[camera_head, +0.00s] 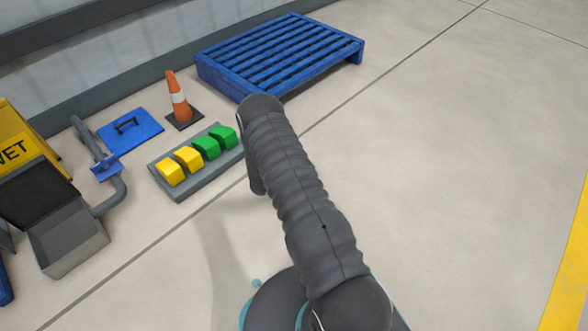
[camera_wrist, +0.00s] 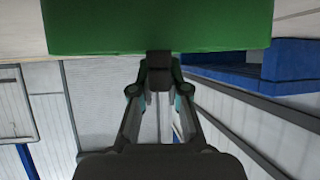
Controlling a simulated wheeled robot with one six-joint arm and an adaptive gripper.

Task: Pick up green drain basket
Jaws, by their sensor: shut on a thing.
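The green drain basket (camera_wrist: 160,27) fills the top middle of the wrist view as a wide green block with a flat lower edge. My gripper (camera_wrist: 159,65) is shut on it, with its fingertips meeting at the middle of that edge. The basket's far side and top run out of the frame. In the head view my arm hides my gripper, and I cannot make out the held basket there.
A grey tray (camera_head: 185,190) holds two yellow blocks (camera_head: 179,166) and two green blocks (camera_head: 214,142). An orange cone (camera_head: 175,97), blue pallet (camera_head: 275,55), blue plate (camera_head: 130,130) and grey bin (camera_head: 68,243) stand nearby. The floor at right is clear.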

